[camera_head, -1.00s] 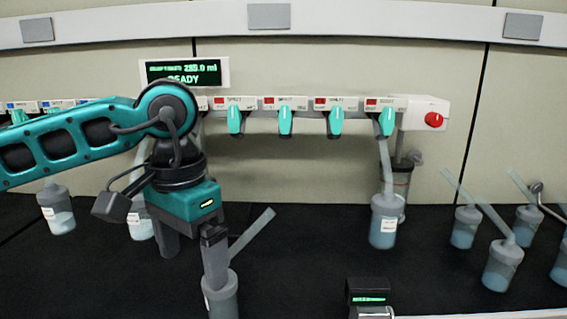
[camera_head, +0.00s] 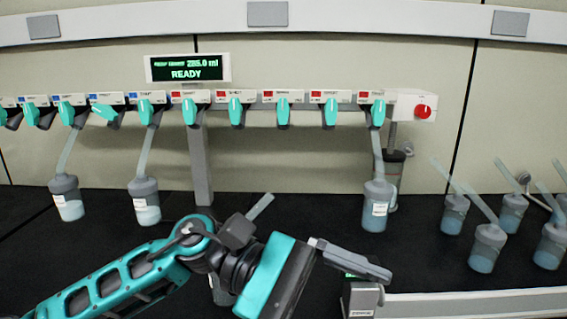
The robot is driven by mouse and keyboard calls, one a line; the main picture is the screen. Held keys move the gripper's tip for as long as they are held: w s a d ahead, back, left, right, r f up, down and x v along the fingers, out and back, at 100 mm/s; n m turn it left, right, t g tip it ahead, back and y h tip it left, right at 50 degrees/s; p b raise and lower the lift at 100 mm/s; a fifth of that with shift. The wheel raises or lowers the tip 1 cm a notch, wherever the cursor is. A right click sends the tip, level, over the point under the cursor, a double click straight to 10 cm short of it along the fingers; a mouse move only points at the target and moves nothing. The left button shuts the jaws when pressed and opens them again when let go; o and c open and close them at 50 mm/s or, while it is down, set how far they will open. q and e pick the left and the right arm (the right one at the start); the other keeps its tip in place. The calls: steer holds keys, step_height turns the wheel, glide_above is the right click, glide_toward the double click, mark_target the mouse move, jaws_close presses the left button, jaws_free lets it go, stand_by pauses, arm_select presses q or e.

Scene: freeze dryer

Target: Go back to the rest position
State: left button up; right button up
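My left gripper (camera_head: 345,278) is low in the middle of the head view, with its arm coming in from the lower left. The finger spacing looks wide, and I see nothing held. A flask (camera_head: 220,291) stands on the black bench, mostly hidden behind the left hand, with its tube (camera_head: 260,206) sticking up. My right gripper is not in view.
A manifold of teal valves (camera_head: 283,110) runs along the wall under a READY display (camera_head: 187,69). Flasks hang at the left (camera_head: 66,198), (camera_head: 144,201) and right (camera_head: 376,206). Several loose flasks (camera_head: 487,248) stand right.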

arm_select(q)
steer(key=w+a+f+n+t+h, duration=0.25)
steer(key=w+n+t, duration=0.25)
steer(key=n+t, duration=0.95)
steer(key=w+a+f+n+t+h, duration=0.2)
steer(key=w+a+n+t, duration=0.35)
steer(key=n, duration=1.55)
steer(key=a+f+n+t+y, duration=0.6)
steer(key=f+n+y, duration=0.5)
steer(key=f+n, duration=0.45)
steer(key=s+a+f+n+g+y, duration=0.3)
steer(key=s+a+f+n, duration=0.2)
steer(key=f, duration=0.3)
steer(key=s+a+f+n+g+y, duration=0.3)
steer(key=s+a+f+n+g, duration=0.1)
steer(key=s+f+n, duration=0.3)
steer(key=shift+a+f+n+g, duration=0.3)
steer(key=shift+a+f+n, duration=0.1)
steer(key=shift+a+f, duration=0.3)
steer(key=shift+d, duration=0.15)
